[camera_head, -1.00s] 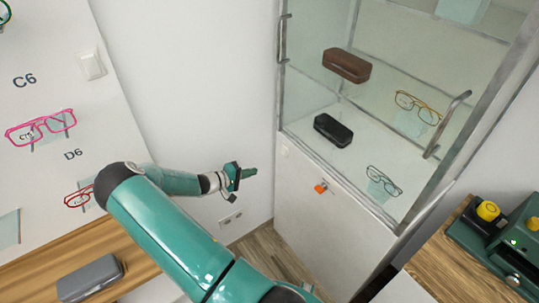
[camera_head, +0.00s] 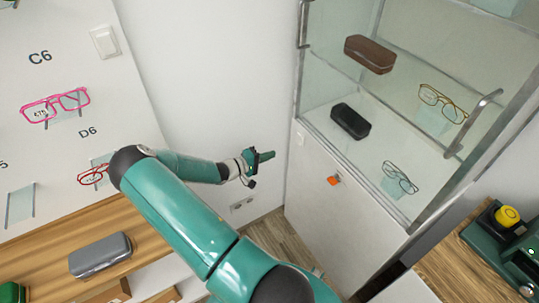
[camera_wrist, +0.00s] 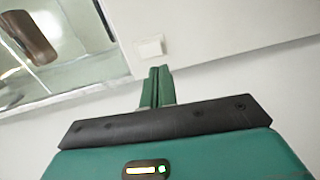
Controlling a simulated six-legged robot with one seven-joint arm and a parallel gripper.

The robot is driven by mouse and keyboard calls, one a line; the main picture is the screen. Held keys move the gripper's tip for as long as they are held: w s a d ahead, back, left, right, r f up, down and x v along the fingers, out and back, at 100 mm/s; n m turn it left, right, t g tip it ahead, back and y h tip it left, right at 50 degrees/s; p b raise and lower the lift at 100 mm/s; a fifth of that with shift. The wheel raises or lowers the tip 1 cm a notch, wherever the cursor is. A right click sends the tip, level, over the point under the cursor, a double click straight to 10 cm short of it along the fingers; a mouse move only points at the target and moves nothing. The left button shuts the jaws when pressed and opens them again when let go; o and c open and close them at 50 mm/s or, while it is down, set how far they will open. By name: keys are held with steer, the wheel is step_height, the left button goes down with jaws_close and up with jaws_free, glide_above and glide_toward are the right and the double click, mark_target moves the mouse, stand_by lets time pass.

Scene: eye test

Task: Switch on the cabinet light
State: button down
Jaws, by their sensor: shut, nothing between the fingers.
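The glass cabinet (camera_head: 345,185) has a white lower front with a small white switch (camera_head: 300,139) near its upper left corner. In the wrist view the same switch (camera_wrist: 150,47) shows as a small white block just beyond the fingertips. My gripper (camera_head: 270,156) is shut and empty, left of the cabinet and a little below the switch in the picture. In the wrist view my gripper (camera_wrist: 158,72) shows its two green fingers together, pointing toward the switch. A gap seems to separate them, but its depth is hard to tell. Whether the switch is on cannot be seen.
An orange key tag (camera_head: 334,180) hangs on the cabinet front. Cases and glasses stand behind the cabinet's glass. A grey case (camera_head: 100,255) lies on the wooden shelf. Green equipment (camera_head: 500,232) stands at right.

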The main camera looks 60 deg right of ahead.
mark_target(300, 145)
steer(key=x, duration=1.1)
steer(key=shift+d+f, duration=0.15)
steer(key=shift+d, duration=0.1)
steer(key=shift+w+a, duration=0.3)
steer(key=shift+a, duration=0.2)
steer(key=w+a+f, duration=0.1)
steer(key=w+a, duration=0.4)
steer(key=a, duration=0.6)
steer(key=shift+w+a+f, duration=0.2)
steer(key=shift+w+f, duration=0.15)
